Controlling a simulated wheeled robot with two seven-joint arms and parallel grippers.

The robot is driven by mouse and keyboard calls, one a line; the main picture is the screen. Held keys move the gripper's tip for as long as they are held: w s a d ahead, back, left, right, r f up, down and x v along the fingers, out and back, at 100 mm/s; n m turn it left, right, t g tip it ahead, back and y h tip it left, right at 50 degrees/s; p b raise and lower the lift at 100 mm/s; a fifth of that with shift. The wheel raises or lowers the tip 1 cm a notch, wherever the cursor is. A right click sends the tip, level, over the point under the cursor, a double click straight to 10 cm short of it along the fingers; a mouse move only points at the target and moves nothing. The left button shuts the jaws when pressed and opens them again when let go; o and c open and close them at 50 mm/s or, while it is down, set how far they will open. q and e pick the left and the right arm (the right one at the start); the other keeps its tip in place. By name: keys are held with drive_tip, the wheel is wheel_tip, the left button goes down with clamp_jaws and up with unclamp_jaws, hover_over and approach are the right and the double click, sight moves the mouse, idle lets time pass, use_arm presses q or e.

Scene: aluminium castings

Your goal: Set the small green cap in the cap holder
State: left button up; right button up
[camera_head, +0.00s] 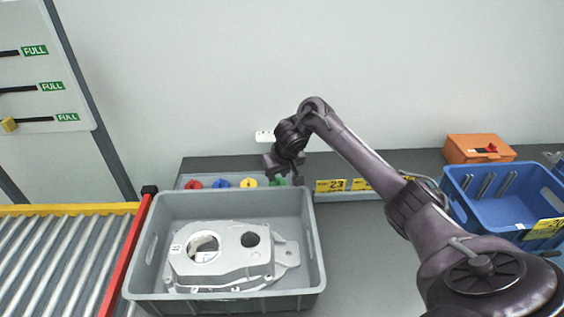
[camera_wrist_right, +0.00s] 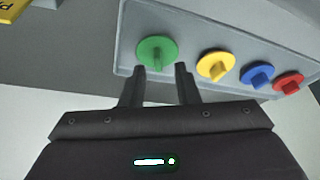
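The green cap (camera_wrist_right: 157,51), a round disc with an upright grip tab, is at one end of the grey cap holder (camera_wrist_right: 220,38) in the right wrist view. In the head view the green cap (camera_head: 277,182) is partly hidden under my right gripper (camera_head: 283,174). The holder (camera_head: 207,180) lies behind the grey crate. My right gripper (camera_wrist_right: 160,72) is open, its two fingers apart and pointing at the green cap, with the tab near the gap between the tips. I cannot tell whether the cap is fully seated. My left gripper is not in view.
Yellow (camera_wrist_right: 216,66), blue (camera_wrist_right: 257,75) and red (camera_wrist_right: 288,83) caps sit in the holder's row. A grey crate (camera_head: 314,240) with a casting (camera_head: 225,262) stands in front. A blue crate (camera_head: 500,218) and an orange box (camera_head: 478,149) are right. A roller conveyor (camera_head: 62,250) is left.

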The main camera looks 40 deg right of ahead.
drive_tip(key=p+v, duration=0.5)
drive_tip(key=v, duration=0.5)
drive_tip(key=shift+p, duration=0.3)
drive_tip(key=shift+f, duration=0.1)
